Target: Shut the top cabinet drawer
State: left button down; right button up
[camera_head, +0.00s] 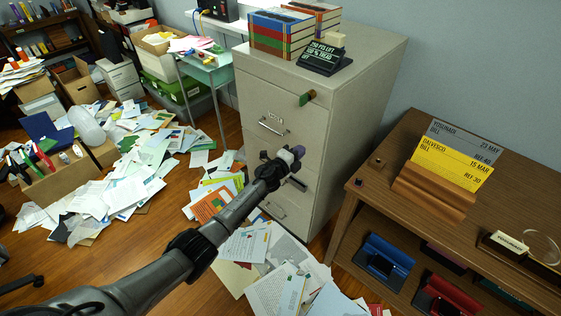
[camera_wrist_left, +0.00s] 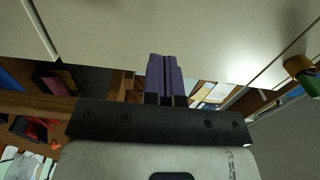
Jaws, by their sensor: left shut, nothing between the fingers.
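The beige filing cabinet (camera_head: 355,125) stands in the middle of the head view. Its top drawer (camera_head: 262,95) has a metal handle, a label and a lock with a green-tagged key (camera_head: 307,98) near the right edge. The drawer front looks flush with the cabinet, with no clear gap showing. My left gripper (camera_head: 297,152) is shut and empty, in front of the cabinet below the top drawer's handle. Its purple fingers (camera_wrist_left: 165,80) point at the beige cabinet front in the left wrist view; whether they touch it I cannot tell. My right gripper is not in view.
Books (camera_head: 280,38) and a black sign (camera_head: 323,58) stand on the cabinet. A wooden desk (camera_head: 390,150) with card holders is close on the right. Loose papers (camera_head: 265,260) cover the floor before the cabinet. A teal table (camera_head: 212,72) stands behind on the left.

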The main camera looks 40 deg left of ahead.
pick_arm(q)
jog(key=s+p, duration=0.3)
jog(key=s, duration=0.7)
jog(key=shift+s, duration=0.1)
